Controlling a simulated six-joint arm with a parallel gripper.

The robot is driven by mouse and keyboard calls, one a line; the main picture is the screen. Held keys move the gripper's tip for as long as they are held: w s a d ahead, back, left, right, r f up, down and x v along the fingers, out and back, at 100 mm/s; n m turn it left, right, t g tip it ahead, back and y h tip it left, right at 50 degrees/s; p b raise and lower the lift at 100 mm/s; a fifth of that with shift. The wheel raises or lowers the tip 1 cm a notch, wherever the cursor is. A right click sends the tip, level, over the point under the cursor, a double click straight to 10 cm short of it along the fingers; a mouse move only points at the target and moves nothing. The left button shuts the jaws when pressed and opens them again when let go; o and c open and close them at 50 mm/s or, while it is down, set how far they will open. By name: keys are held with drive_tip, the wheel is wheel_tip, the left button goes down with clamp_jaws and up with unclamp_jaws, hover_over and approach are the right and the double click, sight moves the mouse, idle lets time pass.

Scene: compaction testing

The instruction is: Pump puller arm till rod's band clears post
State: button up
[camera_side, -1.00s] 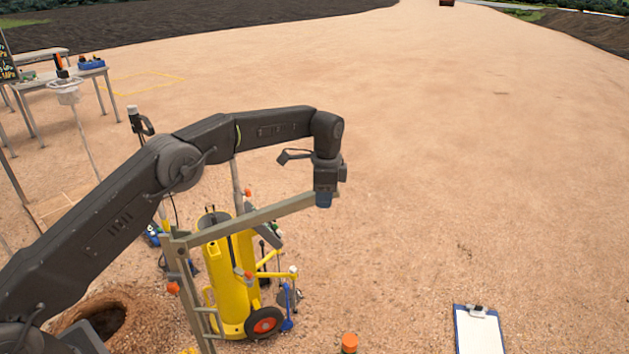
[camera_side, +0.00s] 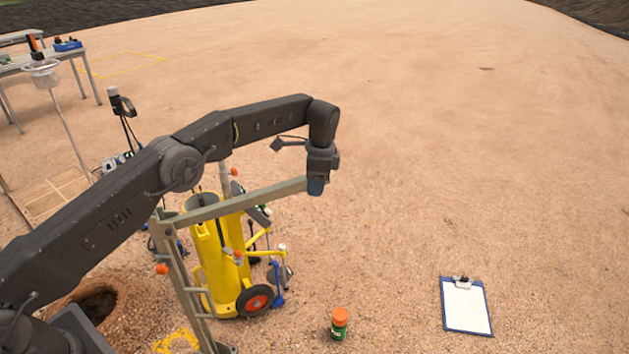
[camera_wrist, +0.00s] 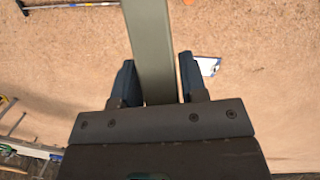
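The puller arm (camera_side: 255,198), a long grey-green bar, runs from an upright frame (camera_side: 180,275) at left, up to the right past the yellow cylinder (camera_side: 213,250). My gripper (camera_side: 316,187) is at the bar's right end. In the wrist view, the bar (camera_wrist: 152,60) lies between my gripper's two blue fingers (camera_wrist: 157,82), which sit close along both sides and look shut on it. A grey upright rod (camera_side: 224,177) shows behind the bar, partly covered by it. I cannot make out a band on the rod or tell which upright is the post.
A clipboard (camera_side: 466,308) lies on the ground at right. A green jar with an orange lid (camera_side: 339,323) stands nearer. A hole (camera_side: 97,303) opens at lower left. A table (camera_side: 60,56) and a wooden frame (camera_side: 50,193) are at left. Open ground lies right of my gripper.

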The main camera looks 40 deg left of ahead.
drive_tip(key=shift+o, duration=1.3)
drive_tip(key=shift+r, duration=0.1)
wheel_tip(320, 180, up, 4)
drive_tip(key=shift+a+r, duration=0.1)
drive_tip(key=shift+a, duration=0.05)
drive_tip(key=s+a+r, duration=0.4)
drive_tip(key=a+r, duration=0.2)
drive_tip(key=a, duration=0.4)
drive_tip(key=shift+s+a+r, duration=0.3)
drive_tip(key=shift+r, duration=0.05)
